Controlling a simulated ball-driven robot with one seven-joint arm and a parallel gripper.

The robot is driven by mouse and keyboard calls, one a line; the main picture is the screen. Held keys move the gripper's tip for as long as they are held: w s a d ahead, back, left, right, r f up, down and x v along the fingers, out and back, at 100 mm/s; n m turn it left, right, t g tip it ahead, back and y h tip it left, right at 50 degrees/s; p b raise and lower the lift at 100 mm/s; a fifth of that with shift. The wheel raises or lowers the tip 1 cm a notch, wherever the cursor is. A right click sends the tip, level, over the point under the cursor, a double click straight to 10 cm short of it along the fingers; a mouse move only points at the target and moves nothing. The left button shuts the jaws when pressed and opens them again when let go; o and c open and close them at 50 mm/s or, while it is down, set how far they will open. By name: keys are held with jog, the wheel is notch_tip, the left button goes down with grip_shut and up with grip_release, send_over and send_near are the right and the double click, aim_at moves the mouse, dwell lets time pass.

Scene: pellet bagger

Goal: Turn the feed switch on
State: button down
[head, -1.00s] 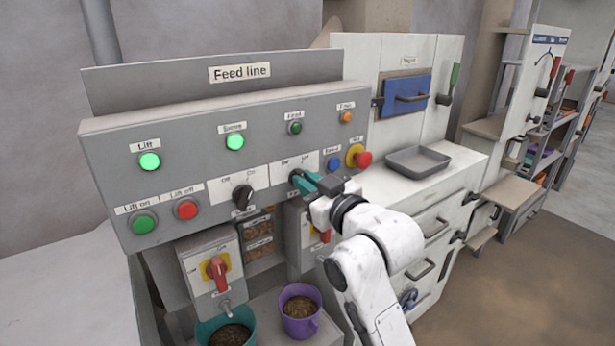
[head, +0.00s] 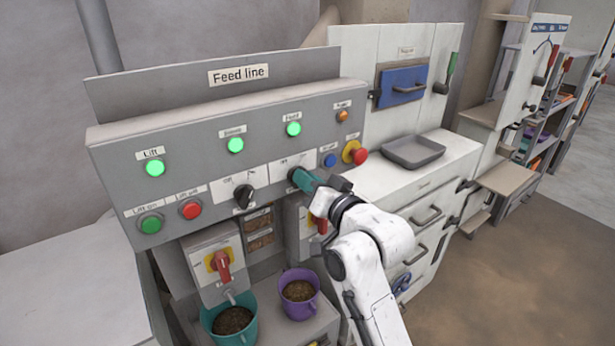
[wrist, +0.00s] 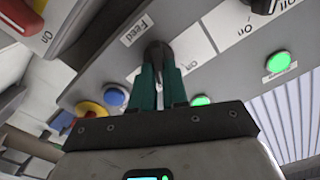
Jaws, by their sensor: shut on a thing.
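The feed switch is a black rotary knob (wrist: 157,50) on a white off/on plate (head: 288,166) on the grey Feed line panel (head: 190,170). My gripper (head: 302,180) has teal fingers and is shut on the knob; in the wrist view the fingertips (wrist: 158,70) sit either side of it. The Feed label (wrist: 137,30) is beside the knob there. The green Feed lamp (head: 293,129) is lit. In the head view the fingers hide most of the knob, so its pointer direction cannot be told.
A second black knob (head: 244,196) is left of my gripper, and a red-on-yellow emergency button (head: 358,154) is close on the right. Below are a red-handled switch (head: 221,264), a teal bucket (head: 245,328) and a purple bucket (head: 304,308). A grey tray (head: 413,152) stands on the right counter.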

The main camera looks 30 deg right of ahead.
dwell(0.4)
jog(key=c, duration=1.1)
grip_release()
jog(key=shift+c, duration=0.2)
jog(key=shift+s, duration=0.1)
jog(key=s+b, duration=0.2)
jog(key=s, duration=0.8)
jog(key=shift+s, duration=0.35)
